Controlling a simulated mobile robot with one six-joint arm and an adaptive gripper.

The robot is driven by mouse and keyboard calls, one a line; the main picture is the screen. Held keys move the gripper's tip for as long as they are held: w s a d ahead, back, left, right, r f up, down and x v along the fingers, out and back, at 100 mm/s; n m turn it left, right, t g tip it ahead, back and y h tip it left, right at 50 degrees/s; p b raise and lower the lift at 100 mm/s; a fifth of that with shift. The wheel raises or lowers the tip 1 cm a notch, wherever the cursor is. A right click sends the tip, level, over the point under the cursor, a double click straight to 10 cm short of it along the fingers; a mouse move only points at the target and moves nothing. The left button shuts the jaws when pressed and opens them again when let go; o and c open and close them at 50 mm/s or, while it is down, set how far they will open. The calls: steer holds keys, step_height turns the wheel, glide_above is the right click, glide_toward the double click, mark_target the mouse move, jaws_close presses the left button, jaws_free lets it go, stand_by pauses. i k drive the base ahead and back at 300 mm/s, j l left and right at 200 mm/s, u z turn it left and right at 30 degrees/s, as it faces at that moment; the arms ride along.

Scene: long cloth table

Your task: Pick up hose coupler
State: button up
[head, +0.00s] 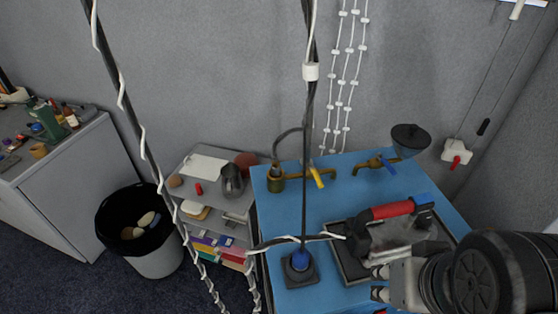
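I cannot tell for certain which thing is the hose coupler. Brass fittings lie at the back of the blue table top (335,217): a brass tap with a yellow handle (317,177), and a brass tap with a blue handle (374,164). A short brass cylinder (276,181) stands at the back left. My gripper (378,283) reaches in from the lower right, pointing left, by the front of a dark tray (352,266). Its two fingertips show apart with nothing visible between them, so it looks open and empty. It is well away from the brass fittings.
A red-handled tool (392,211) lies over the tray. A blue-topped piece on a dark square base (300,265) stands at front left. A dark funnel-like cup (408,137) is at the back right. Dark cables (305,130) with white cord hang across the view. A bin (150,252) stands left.

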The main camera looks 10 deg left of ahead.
mark_target(276, 166)
steer(key=k+j, duration=0.1)
steer(key=j, duration=0.15)
steer(key=j+u, duration=0.1)
steer(key=j, duration=1.65)
steer(key=i, duration=0.95)
